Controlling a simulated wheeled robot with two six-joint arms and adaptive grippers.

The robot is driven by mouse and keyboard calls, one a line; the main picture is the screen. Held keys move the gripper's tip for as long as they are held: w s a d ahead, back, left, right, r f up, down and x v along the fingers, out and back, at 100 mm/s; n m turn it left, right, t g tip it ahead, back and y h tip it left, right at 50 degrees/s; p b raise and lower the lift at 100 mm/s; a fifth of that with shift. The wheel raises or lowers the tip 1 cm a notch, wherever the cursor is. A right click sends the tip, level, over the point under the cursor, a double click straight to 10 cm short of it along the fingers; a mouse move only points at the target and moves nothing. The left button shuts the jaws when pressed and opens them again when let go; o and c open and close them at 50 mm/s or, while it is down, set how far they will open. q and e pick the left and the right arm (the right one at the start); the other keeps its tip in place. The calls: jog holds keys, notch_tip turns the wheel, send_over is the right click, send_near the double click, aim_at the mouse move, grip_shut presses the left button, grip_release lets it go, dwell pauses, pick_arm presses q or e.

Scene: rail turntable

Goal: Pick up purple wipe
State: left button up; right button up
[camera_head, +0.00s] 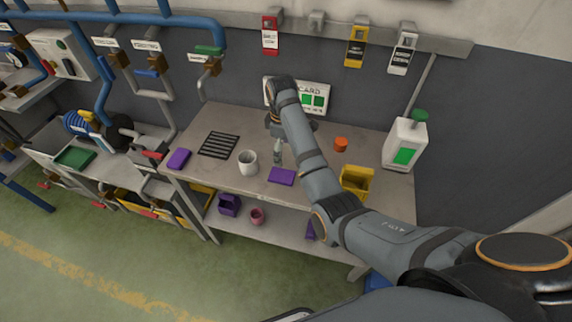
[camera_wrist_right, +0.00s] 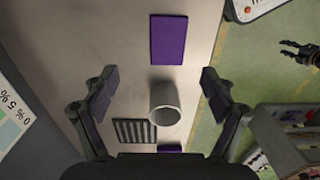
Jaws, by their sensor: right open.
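One purple wipe (camera_head: 281,176) lies flat near the front middle of the workbench; it shows large at the top of the right wrist view (camera_wrist_right: 168,40). Another flat purple piece (camera_head: 179,159) lies at the bench's left end, partly cut off at the bottom of the wrist view (camera_wrist_right: 169,149). My right gripper (camera_head: 278,157) is above the bench, between the white cup and the middle wipe. A dark gripper shape (camera_wrist_right: 298,53), apparently my left, shows at the right edge, too small to judge.
A white cup (camera_head: 248,162) stands close to my right gripper, with a black slotted rack (camera_head: 219,145) beyond it. A yellow bin (camera_head: 357,181), an orange item (camera_head: 341,144) and a white dispenser (camera_head: 404,145) stand to the right. A lower shelf (camera_head: 285,225) holds purple and red containers.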

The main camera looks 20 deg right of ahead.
aim_at(282, 175)
jog(key=f, duration=0.1)
jog(key=s+f, duration=0.1)
jog(key=a+f+p, duration=0.1)
jog(key=shift+s+f, duration=0.2)
jog(key=shift+f, duration=0.15)
notch_tip(282, 175, down, 3)
jog(key=shift+w+d+r+p, duration=0.1)
jog(key=shift+w+r+p, duration=0.1)
jog(key=shift+p, duration=0.45)
notch_tip(282, 175, down, 3)
jog(key=shift+s+r, duration=0.1)
jog(key=shift+s, duration=0.05)
jog(key=shift+f, duration=0.45)
jog(key=c, duration=0.6)
pick_arm(q)
jog(key=shift+s+a+r, duration=0.3)
jog(key=shift+s+r, duration=0.1)
jog(key=shift+s, duration=0.2)
jog(key=shift+s+a+r, duration=0.25)
jog(key=shift+s+r, duration=0.15)
jog(key=shift+s, duration=0.25)
jog(key=shift+s+a+r, duration=0.3)
jog(key=shift+s+r, duration=0.1)
jog(key=shift+s, duration=0.2)
pick_arm(e)
jog(key=c, duration=0.4)
